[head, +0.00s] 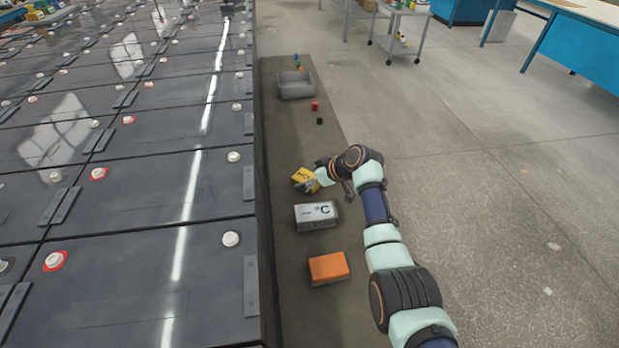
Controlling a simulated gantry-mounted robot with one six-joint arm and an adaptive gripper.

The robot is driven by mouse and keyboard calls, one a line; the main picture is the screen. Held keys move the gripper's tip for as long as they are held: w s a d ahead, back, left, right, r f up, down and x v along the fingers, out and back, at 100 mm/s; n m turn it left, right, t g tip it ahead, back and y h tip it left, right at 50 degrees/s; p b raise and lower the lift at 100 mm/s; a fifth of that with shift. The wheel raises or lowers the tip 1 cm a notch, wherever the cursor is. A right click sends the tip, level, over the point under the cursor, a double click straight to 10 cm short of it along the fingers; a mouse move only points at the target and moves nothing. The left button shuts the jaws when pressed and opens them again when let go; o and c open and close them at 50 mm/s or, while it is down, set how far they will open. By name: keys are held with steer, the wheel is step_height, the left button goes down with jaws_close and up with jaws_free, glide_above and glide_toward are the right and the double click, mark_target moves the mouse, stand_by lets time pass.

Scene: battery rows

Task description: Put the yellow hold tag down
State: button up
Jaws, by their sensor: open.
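The yellow hold tag (303,176) is a small yellow piece with dark marks on the brown strip beside the battery rows. My gripper (311,186) is right at the tag, reaching in from the right, with its fingers beside and partly over the tag's lower right side. The jaws are open. I cannot tell whether a finger still touches the tag, or whether the tag lies fully flat on the strip.
A grey box marked C (316,215) and an orange block (328,268) sit nearer on the strip. Beyond are a black piece (319,121), a red piece (315,106) and a grey bin (296,87). Dark batteries (120,215) fill the left. Bare strip lies between the tag and the black piece.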

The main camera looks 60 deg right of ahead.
steer(key=p+v, duration=0.6)
steer(key=v, duration=0.6)
steer(key=shift+r, duration=0.25)
steer(key=shift+w+a, duration=0.15)
